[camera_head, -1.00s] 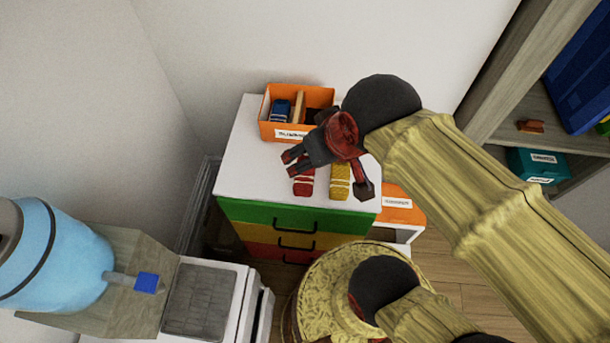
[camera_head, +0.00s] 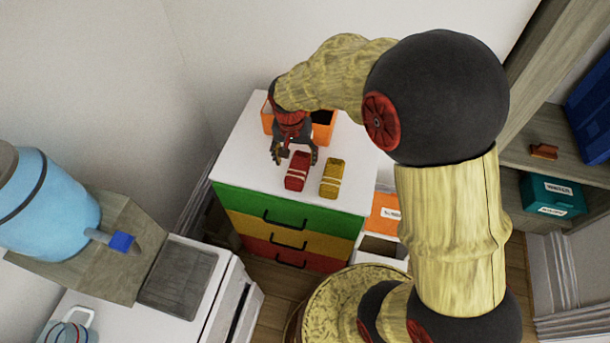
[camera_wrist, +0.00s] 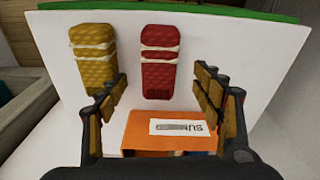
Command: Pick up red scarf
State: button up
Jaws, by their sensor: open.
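The red scarf (camera_head: 297,171) is a folded bundle with pale bands, lying on the white top of the drawer cabinet (camera_head: 240,160). It also shows in the wrist view (camera_wrist: 159,62), between and beyond my fingers. A yellow folded scarf (camera_head: 332,178) lies to its right in the head view, and to its left in the wrist view (camera_wrist: 93,55). My gripper (camera_head: 294,158) is open and empty, just behind the red scarf in the head view. In the wrist view its two fingers (camera_wrist: 160,90) are spread wide, and no contact with the scarf shows.
An orange labelled box (camera_head: 324,131) stands at the back of the cabinet top, partly hidden by my arm; the wrist view shows it too (camera_wrist: 140,130). A blue water tank (camera_head: 45,205) is at left. Shelves with a teal box (camera_head: 550,193) are at right.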

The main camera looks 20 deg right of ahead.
aim_at(298, 166)
jog(key=shift+w+f+m, duration=0.2)
jog(key=shift+f+m, duration=0.05)
jog(key=shift+m, duration=0.25)
jog(key=shift+d+f+b, duration=0.1)
jog(key=shift+f+b, duration=0.2)
jog(key=shift+f, duration=0.55)
jog(key=f, duration=0.2)
jog(key=f+b, duration=0.2)
jog(key=f, duration=0.1)
jog(key=shift+w+d+f, duration=0.35)
jog(key=shift+d, duration=0.05)
jog(key=shift+c, duration=0.5)
jog(key=c, duration=1.1)
jog(key=shift+c, duration=0.4)
jog(key=shift+r, duration=0.15)
